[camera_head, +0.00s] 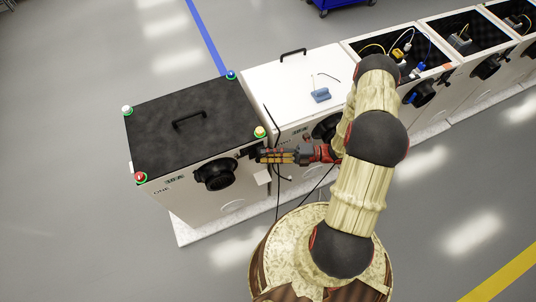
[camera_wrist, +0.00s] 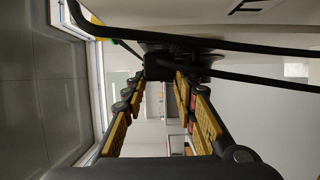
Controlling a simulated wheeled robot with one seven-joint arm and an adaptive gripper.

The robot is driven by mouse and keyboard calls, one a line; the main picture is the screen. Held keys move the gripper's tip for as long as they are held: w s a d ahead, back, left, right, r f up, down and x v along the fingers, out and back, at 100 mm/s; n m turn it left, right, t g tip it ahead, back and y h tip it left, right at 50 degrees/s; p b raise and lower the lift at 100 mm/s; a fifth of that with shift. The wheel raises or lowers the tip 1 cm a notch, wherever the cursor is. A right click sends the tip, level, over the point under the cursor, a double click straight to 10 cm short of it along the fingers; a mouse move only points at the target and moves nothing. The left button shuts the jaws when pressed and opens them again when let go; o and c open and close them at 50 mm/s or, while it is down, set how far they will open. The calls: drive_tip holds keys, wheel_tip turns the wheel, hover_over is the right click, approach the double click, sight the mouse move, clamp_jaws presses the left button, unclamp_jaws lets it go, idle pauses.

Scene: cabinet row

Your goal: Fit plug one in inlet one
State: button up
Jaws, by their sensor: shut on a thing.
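My gripper (camera_head: 265,156) is at the front right edge of the cabinet marked ONE (camera_head: 185,185), below its yellow corner knob. In the wrist view my gripper (camera_wrist: 160,78) has its yellow-padded fingers closed at the tips on a black plug (camera_wrist: 158,66). Black cables run from around the plug to the right. In the head view a small dark piece (camera_head: 252,152) shows at the fingertips, against or very near the cabinet face. The inlet is hidden behind the plug and fingers, so I cannot tell whether the plug is seated.
Cabinet one has a black lid (camera_head: 190,125) with a handle and coloured corner knobs. A black round fitting (camera_head: 215,174) sticks out of its front. A white-topped cabinet (camera_head: 300,80) with a blue item (camera_head: 320,95) stands right of it. Open cabinets continue to the right.

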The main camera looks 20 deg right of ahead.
drive_tip(key=shift+w, duration=0.5)
drive_tip(key=o, duration=1.2)
drive_tip(key=shift+o, duration=0.2)
